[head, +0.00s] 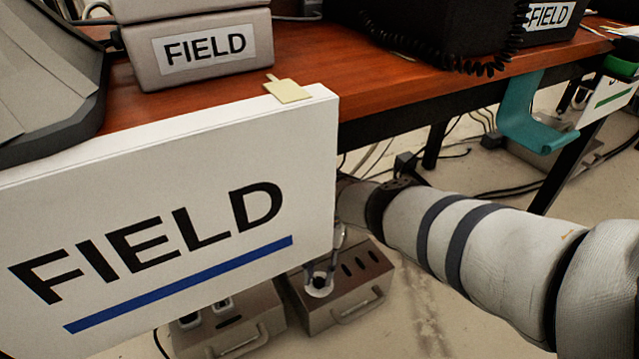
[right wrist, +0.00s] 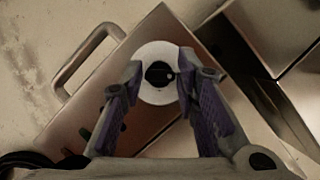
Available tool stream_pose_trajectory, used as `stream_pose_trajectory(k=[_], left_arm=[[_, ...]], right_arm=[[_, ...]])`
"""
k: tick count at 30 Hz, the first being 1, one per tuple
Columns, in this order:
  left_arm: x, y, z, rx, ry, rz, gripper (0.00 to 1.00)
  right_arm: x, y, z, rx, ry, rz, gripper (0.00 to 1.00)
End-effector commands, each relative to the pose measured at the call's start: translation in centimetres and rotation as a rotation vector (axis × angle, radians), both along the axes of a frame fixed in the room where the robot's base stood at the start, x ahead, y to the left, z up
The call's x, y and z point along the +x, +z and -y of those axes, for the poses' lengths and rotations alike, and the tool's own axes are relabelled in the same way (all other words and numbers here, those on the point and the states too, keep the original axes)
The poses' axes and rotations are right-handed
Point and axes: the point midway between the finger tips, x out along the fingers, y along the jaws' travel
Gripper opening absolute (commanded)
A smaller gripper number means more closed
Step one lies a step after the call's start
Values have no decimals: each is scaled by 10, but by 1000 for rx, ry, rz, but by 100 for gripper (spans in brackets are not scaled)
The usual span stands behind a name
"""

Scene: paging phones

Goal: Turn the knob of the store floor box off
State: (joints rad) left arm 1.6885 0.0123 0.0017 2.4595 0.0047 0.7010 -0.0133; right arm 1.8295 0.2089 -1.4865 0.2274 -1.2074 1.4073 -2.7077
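Two metal floor boxes stand under the table; no store label is readable on either. On the right-hand floor box (head: 345,300), my right gripper (head: 321,272) reaches down over a white disc (head: 319,289). In the right wrist view, the black knob (right wrist: 158,74) sits at the centre of this white disc (right wrist: 155,49). My right gripper (right wrist: 158,84) is open, with one finger on each side of the knob. I cannot tell whether the fingertips touch the disc. The second floor box (head: 248,333) is partly hidden. My left gripper is not in view.
A large white FIELD sign (head: 170,190) hangs at the wooden table's (head: 220,92) front edge and hides much of the floor below. A teal hook (head: 525,120) hangs from the table further right. Cables lie on the floor behind. Floor in front of the boxes looks clear.

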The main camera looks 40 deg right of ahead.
Motion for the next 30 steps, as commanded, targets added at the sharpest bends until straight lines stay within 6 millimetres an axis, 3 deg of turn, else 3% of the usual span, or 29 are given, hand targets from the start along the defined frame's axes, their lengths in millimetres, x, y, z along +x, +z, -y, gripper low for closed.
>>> stream_pose_trajectory(k=[10,14,17,24,30], left_arm=[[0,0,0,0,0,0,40],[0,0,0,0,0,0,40],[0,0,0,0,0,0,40],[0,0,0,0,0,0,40],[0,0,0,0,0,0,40]], right_arm=[[1,1,1,-1,-2,1,45],[4,10,5,-4,-4,1,45],[7,26,9,-3,-5,2,45],[20,86,30,-1,-3,3,45],[25,109,38,0,0,1,45]])
